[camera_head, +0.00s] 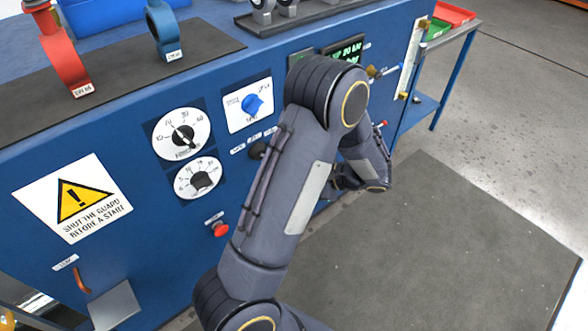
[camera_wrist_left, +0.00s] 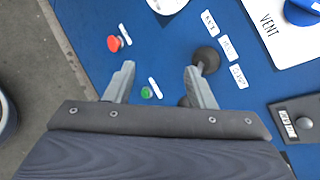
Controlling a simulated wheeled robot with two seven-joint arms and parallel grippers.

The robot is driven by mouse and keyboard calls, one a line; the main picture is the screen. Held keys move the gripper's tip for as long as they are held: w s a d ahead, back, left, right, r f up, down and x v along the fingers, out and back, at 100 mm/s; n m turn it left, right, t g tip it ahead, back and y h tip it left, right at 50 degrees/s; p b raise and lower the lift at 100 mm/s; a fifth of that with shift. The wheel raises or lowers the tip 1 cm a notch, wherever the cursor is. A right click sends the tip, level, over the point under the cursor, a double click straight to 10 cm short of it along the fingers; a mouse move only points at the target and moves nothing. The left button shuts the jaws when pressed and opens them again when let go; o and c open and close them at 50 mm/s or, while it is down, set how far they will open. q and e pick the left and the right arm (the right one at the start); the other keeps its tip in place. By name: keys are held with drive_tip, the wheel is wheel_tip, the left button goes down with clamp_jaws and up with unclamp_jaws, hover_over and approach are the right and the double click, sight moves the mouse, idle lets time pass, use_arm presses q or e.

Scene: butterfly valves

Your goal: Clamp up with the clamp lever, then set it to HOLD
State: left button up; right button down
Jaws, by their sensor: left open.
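The clamp lever's dark ball knob (camera_head: 258,150) sits on the blue panel below three small white labels, partly beside my arm in the head view. In the left wrist view the knob (camera_wrist_left: 207,57) shows just beyond the right-hand finger, next to the labels, one reading HOLD (camera_wrist_left: 229,48). A second dark round part (camera_wrist_left: 183,102) is mostly hidden by that finger. My left gripper (camera_wrist_left: 160,69) is open and empty, its fingers facing the panel. I cannot tell whether a finger touches the knob. My right gripper is not in view.
A red button (camera_wrist_left: 113,43) and a green button (camera_wrist_left: 145,92) lie near the left finger. A blue selector (camera_head: 252,104) and two white dials (camera_head: 182,134) (camera_head: 198,178) are on the panel.

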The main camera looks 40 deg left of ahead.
use_arm(q)
drive_tip(key=w+d+f+m+t+y, duration=0.1)
drive_tip(key=w+f+m+t+y, duration=0.35)
drive_tip(key=w+y, duration=0.2)
drive_tip(key=shift+g, duration=0.45)
drive_tip(key=a, duration=0.7)
drive_tip(key=shift+s+a+f, duration=0.2)
drive_tip(key=shift+a, duration=0.05)
clamp_jaws()
